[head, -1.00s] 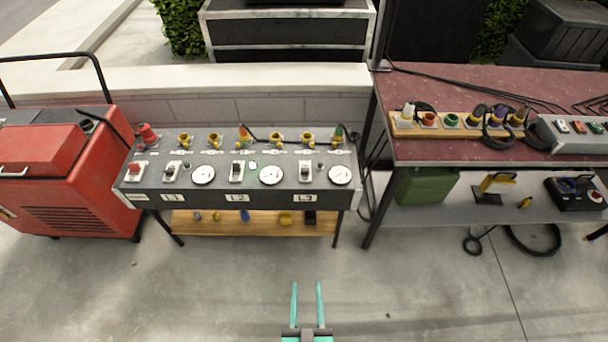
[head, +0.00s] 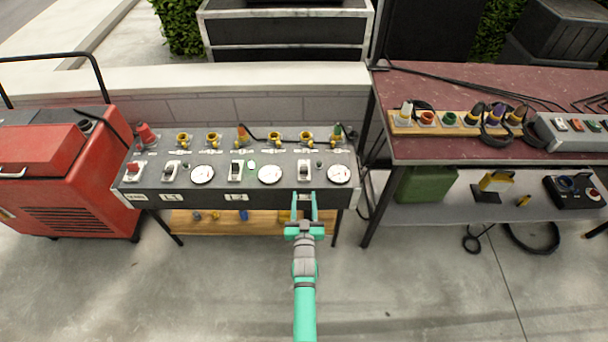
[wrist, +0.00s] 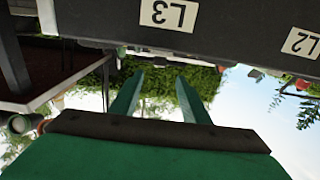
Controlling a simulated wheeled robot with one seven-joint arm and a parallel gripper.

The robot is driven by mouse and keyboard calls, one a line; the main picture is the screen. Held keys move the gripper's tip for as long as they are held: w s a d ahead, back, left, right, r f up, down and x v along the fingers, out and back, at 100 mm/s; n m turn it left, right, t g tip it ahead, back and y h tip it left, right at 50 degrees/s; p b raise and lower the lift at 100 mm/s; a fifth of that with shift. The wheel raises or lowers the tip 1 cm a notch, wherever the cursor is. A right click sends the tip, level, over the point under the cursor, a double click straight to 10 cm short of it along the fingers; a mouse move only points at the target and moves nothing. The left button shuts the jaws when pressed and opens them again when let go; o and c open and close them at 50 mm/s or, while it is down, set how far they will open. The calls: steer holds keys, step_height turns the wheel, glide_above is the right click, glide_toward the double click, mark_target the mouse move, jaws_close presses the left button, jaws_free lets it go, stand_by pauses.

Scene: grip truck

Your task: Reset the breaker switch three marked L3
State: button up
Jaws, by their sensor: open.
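The switch itself is not clear there.
Similar switches stand above L1 (head: 169,171) and L2 (head: 236,171), with round dials (head: 270,174) between. Yellow connectors and a cable line the panel's back. A red generator (head: 70,170) stands left, a workbench (head: 450,152) right. The floor in front is clear.

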mark_target(304, 172)
steer(key=w, duration=1)
steer(key=shift+w+a, duration=0.15)
steer(key=shift+w, duration=0.05)
steer(key=shift+w+d, duration=0.25)
steer(key=shift+w, duration=0.15)
steer(key=shift+a, duration=0.15)
steer(key=c, duration=1.1)
